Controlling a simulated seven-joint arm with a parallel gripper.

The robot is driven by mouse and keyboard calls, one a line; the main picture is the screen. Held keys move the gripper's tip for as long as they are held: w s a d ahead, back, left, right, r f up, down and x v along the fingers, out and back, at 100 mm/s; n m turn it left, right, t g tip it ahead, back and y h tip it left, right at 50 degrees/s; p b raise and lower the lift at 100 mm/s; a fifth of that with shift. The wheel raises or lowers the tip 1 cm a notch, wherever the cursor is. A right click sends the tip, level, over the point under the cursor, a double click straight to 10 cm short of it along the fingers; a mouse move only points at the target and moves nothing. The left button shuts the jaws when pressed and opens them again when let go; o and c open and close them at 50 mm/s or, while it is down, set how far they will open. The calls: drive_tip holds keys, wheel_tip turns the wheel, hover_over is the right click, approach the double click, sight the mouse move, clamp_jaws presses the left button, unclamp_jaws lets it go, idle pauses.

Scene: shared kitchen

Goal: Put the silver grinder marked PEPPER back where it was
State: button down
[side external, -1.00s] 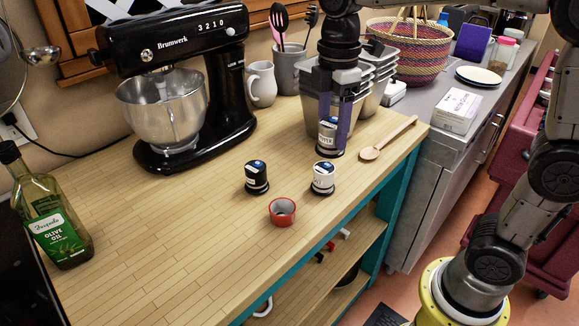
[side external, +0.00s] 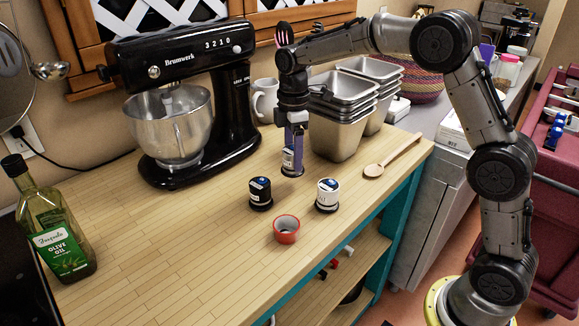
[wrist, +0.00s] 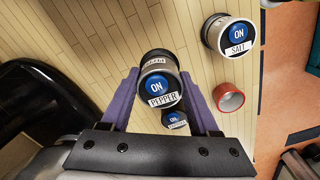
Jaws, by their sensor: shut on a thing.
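The silver grinder marked PEPPER (wrist: 158,84) is upright between my purple fingers in the wrist view, its blue ON top facing the camera. In the side view, my gripper (side external: 292,152) points down and is shut on this silver grinder (side external: 289,162). The grinder is behind the black grinder and left of the steel pans. Its base is at or just above the counter; I cannot tell if it touches. The wrist view also shows my gripper's fingers (wrist: 157,105) on both sides of it.
The black mixer (side external: 236,110) is left, steel pans (side external: 338,136) and a wooden spoon (side external: 374,171) right. An olive oil bottle (side external: 57,236) stands far left. The front-left counter is clear.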

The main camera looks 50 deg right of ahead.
sight(289, 167)
drive_tip(key=shift+w+f, duration=0.3)
drive_tip(key=shift+w, duration=0.05)
drive_tip(key=shift+w+f, duration=0.15)
drive_tip(key=shift+f, duration=0.8)
drive_tip(key=shift+w+f, duration=0.1)
drive_tip(key=shift+f, duration=0.85)
drive_tip(key=shift+f, duration=0.1)
drive_tip(key=shift+c, duration=0.7)
unclamp_jaws()
